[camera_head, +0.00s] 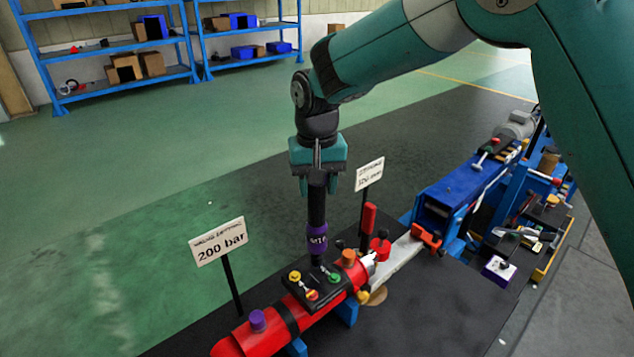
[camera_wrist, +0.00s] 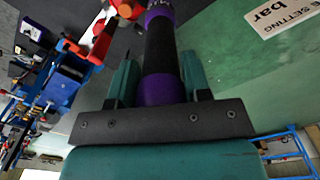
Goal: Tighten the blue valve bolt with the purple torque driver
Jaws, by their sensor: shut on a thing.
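My gripper (camera_head: 317,182) is shut on the purple torque driver (camera_head: 317,238), a black shaft with a purple band and white lettering. It hangs upright, its lower end at the far edge of a small black plate (camera_head: 303,284) on a red cylinder (camera_head: 270,332). The plate carries a yellow bolt (camera_head: 295,276), a green bolt (camera_head: 334,278) and an orange-red bolt (camera_head: 312,295). I see no blue bolt; the spot under the driver's tip is hidden. I cannot tell whether the tip touches anything. The wrist view shows the driver (camera_wrist: 160,48) between the fingers.
A "200 bar" sign (camera_head: 219,241) stands left of the driver, another sign (camera_head: 369,173) right of it. The red cylinder also bears a purple knob (camera_head: 257,320) and an orange knob (camera_head: 348,257). A blue machine (camera_head: 455,190) and cluttered stands lie right. Blue shelves (camera_head: 120,50) stand far behind.

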